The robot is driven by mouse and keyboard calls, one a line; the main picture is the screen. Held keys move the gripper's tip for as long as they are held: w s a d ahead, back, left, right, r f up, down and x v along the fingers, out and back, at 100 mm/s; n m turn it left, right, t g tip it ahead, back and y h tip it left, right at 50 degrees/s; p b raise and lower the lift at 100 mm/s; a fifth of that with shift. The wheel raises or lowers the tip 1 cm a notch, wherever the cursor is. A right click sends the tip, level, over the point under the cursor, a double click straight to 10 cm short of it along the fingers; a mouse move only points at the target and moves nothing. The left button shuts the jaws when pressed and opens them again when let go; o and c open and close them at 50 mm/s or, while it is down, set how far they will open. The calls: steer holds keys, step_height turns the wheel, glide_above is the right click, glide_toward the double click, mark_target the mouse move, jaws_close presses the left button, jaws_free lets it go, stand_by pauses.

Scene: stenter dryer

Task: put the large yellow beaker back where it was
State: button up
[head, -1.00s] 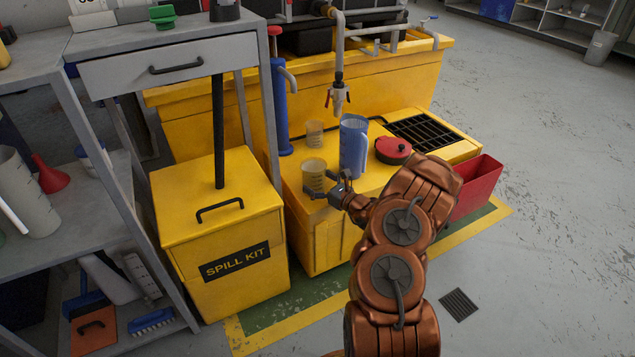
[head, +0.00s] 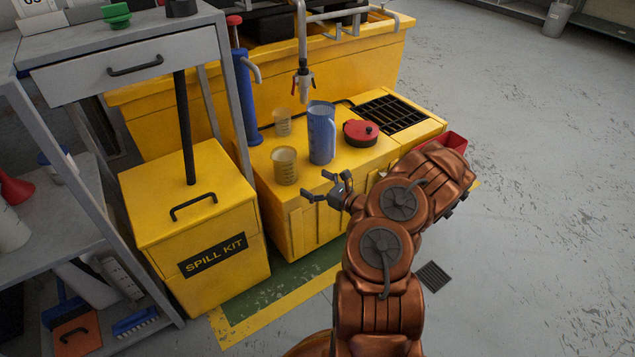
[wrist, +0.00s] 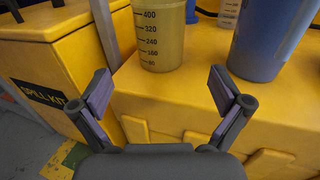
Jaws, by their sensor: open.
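The large yellow beaker (head: 284,166) stands upright on the front left of the yellow cabinet top. In the wrist view the beaker (wrist: 160,35) is ahead of my jaws, with black scale marks up to 400 showing; its top is cut off. My gripper (head: 318,186) is open and empty, in front of the cabinet's front edge and to the right of the beaker. In the wrist view my gripper (wrist: 160,92) has its fingers spread wide, with a gap between them and the beaker.
A blue jug (head: 321,132) stands right of the beaker, with a smaller yellowish beaker (head: 282,123) behind. A red lidded can (head: 361,133) and black grate (head: 390,115) lie farther right. A tap (head: 304,84) hangs above. The spill kit box (head: 190,215) stands left.

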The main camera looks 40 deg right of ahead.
steer(key=a+r+n+g+y, duration=0.3)
steer(key=a+r+n+y, duration=0.3)
steer(key=a, duration=0.5)
steer(key=a+r+n+g+y, duration=0.3)
steer(key=a+r+n+y, duration=0.15)
steer(key=a+r, duration=0.5)
steer(key=s+a+r+n+g+y, duration=0.1)
steer(key=s+a+r+n+g, duration=0.3)
steer(key=a, duration=0.5)
steer(key=s+a+r+n+g, duration=0.1)
steer(key=s+a+n+g, duration=0.45)
steer(key=a, duration=0.25)
steer(key=s+a+n+g+h, duration=0.3)
steer(key=s+n, duration=0.1)
steer(key=s, duration=0.4)
steer(key=s+a+n+g+h, duration=0.2)
steer(key=s+n+g+h, duration=0.15)
steer(key=s, duration=0.45)
steer(key=s+d+n+h, duration=0.6)
steer(key=s+d+h, duration=0.3)
steer(key=s+d, duration=0.2)
steer(key=s, duration=0.2)
steer(key=shift+s+d+t, duration=0.15)
steer(key=shift+s+t, duration=0.15)
